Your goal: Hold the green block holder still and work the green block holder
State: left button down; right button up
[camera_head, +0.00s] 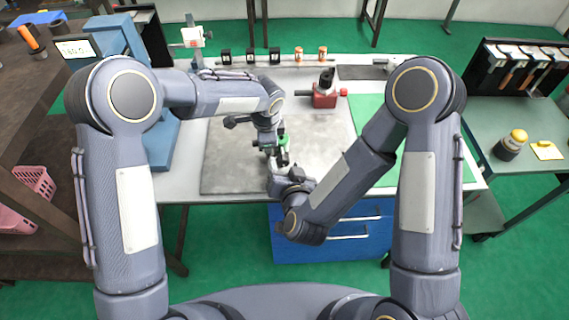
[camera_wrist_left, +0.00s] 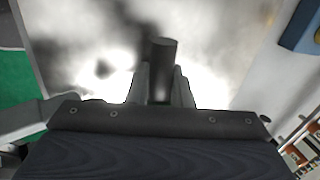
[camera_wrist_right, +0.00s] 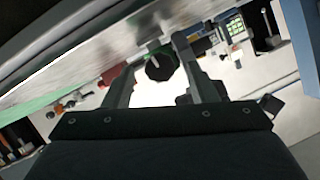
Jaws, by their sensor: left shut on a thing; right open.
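The green block holder (camera_head: 283,140) shows only as a small green patch over the grey mat, mostly hidden by my grippers. My left gripper (camera_head: 268,146) is at it from above left. In the left wrist view its fingers are shut on a dark cylindrical part (camera_wrist_left: 162,60); I cannot tell whether this belongs to the holder. My right gripper (camera_head: 278,163) is just in front of the holder. In the right wrist view it is open, with a dark round knob (camera_wrist_right: 160,67) between or just beyond its fingertips; contact cannot be told.
The grey mat (camera_head: 225,170) covers the table's middle, with a green mat (camera_head: 372,112) to its right. A red vise-like device (camera_head: 325,97) stands behind. Several small black and orange pieces (camera_head: 250,55) line the back edge. A blue machine (camera_head: 120,40) stands at the left.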

jog(key=shift+w+a+f, duration=0.1)
jog(key=shift+w+f, duration=0.15)
jog(key=shift+w, duration=0.4)
jog(key=c, duration=1)
jog(key=shift+m, duration=0.3)
jog(key=m+y, duration=0.2)
jog(key=m, duration=0.1)
jog(key=shift+d+f, duration=0.15)
jog(key=shift+d, duration=0.05)
jog(key=shift+f+m+t+y, duration=0.1)
jog(key=shift+m+t+y, duration=0.65)
jog(key=shift+m, duration=0.75)
jog(key=shift+y, duration=0.25)
